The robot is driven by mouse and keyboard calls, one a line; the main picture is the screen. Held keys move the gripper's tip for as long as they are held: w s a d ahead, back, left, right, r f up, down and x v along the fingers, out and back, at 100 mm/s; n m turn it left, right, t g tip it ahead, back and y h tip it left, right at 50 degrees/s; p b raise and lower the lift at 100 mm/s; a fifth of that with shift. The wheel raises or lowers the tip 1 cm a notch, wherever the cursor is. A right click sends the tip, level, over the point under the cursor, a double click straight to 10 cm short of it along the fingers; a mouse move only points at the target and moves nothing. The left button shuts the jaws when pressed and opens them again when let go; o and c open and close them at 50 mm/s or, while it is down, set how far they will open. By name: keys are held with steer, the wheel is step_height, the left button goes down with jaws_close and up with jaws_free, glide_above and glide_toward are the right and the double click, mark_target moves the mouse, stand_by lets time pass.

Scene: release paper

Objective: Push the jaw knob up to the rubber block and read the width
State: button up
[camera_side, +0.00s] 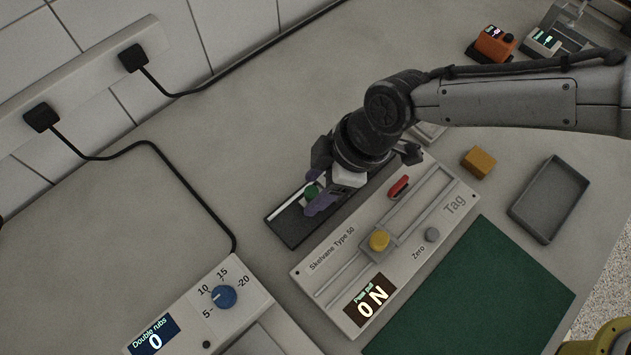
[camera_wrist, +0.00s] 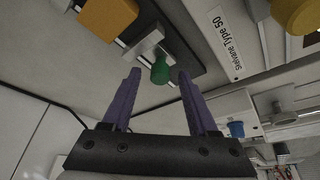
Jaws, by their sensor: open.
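A green knob (camera_side: 312,190) on a dark narrow gauge base (camera_side: 289,231) shows between the purple fingers of my open gripper (camera_side: 317,191). In the wrist view the green knob (camera_wrist: 160,70) lies between and just beyond the fingertips (camera_wrist: 160,75); I cannot tell whether they touch it. The knob sits on a pale jaw (camera_wrist: 144,46). An orange block (camera_wrist: 108,17) is beyond the jaw, apart from the knob; my arm hides that spot in the side view. Another orange-tan block (camera_side: 478,162) lies on the table. No width reading is visible.
A Skelvane Type 50 device (camera_side: 430,190) with a yellow knob (camera_side: 380,240) reads 0 N beside the gauge. A Double rubs device (camera_side: 180,318) reads 0. A green mat (camera_side: 475,300) and grey tray (camera_side: 549,199) are at right. The left tabletop is clear apart from a cable.

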jaws_close()
stand_by(1.4)
